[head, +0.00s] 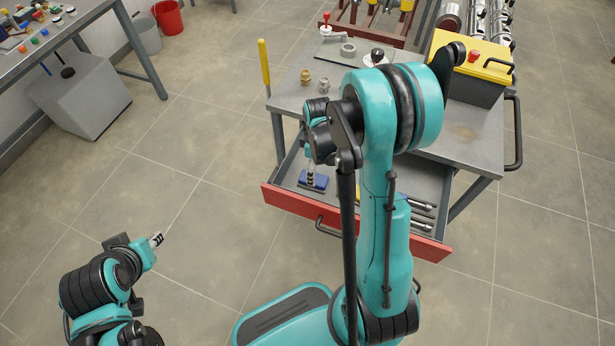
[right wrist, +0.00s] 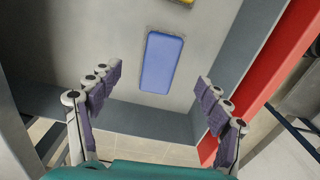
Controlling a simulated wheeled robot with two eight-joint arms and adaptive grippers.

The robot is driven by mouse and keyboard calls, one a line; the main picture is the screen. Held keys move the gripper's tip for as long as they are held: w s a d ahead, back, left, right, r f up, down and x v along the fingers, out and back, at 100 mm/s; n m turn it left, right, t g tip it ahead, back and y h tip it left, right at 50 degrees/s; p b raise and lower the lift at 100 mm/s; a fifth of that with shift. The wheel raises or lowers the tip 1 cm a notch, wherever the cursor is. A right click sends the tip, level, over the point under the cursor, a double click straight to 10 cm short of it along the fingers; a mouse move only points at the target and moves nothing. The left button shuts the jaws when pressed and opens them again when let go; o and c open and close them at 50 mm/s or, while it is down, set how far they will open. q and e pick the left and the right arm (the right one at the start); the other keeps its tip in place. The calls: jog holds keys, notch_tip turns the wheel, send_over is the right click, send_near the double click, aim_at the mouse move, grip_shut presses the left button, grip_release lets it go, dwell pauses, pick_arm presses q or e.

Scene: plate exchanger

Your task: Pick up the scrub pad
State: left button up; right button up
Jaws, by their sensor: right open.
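The scrub pad, a flat blue block (head: 318,183), lies in the open drawer in the head view. It also shows whole in the right wrist view (right wrist: 162,62), flat on the grey drawer floor. My right gripper (head: 311,172) is just above the pad in the head view and hides part of it. In the right wrist view its fingers (right wrist: 158,80) are spread wide, one on each side of the pad, with nothing between them. My left gripper (head: 157,240) is over the floor at the lower left, far from the drawer; its opening is too small to judge.
The drawer has a red front (head: 290,203) and grey walls; metal tools (head: 422,215) lie at its right.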

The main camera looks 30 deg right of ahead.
aim_at(322, 181)
jog(key=shift+f, duration=0.65)
jog(key=f+b, duration=0.2)
jog(key=f, duration=0.1)
jog(key=f+b, duration=0.1)
jog(key=f, duration=0.1)
jog(key=shift+w+a, duration=0.3)
jog(key=c, duration=1.3)
